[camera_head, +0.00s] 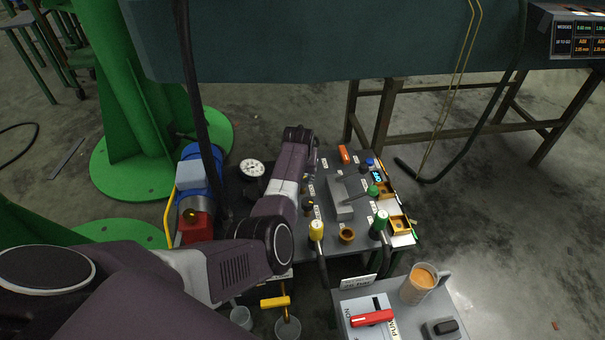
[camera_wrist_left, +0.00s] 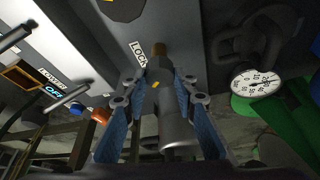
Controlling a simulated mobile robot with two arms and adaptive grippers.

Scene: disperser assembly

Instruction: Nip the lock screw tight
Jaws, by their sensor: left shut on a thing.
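In the head view my left arm reaches over the left part of the grey bench panel (camera_head: 331,180) and hides most of the gripper and screw. My right gripper is in neither view.
A round dial gauge (camera_head: 252,168) sits left of my wrist; it also shows in the left wrist view (camera_wrist_left: 255,83). Yellow (camera_head: 316,230) and green (camera_head: 380,222) handles stand at the panel's front. A mug (camera_head: 420,285) and a red-handled switch (camera_head: 372,318) are on a nearer stand.

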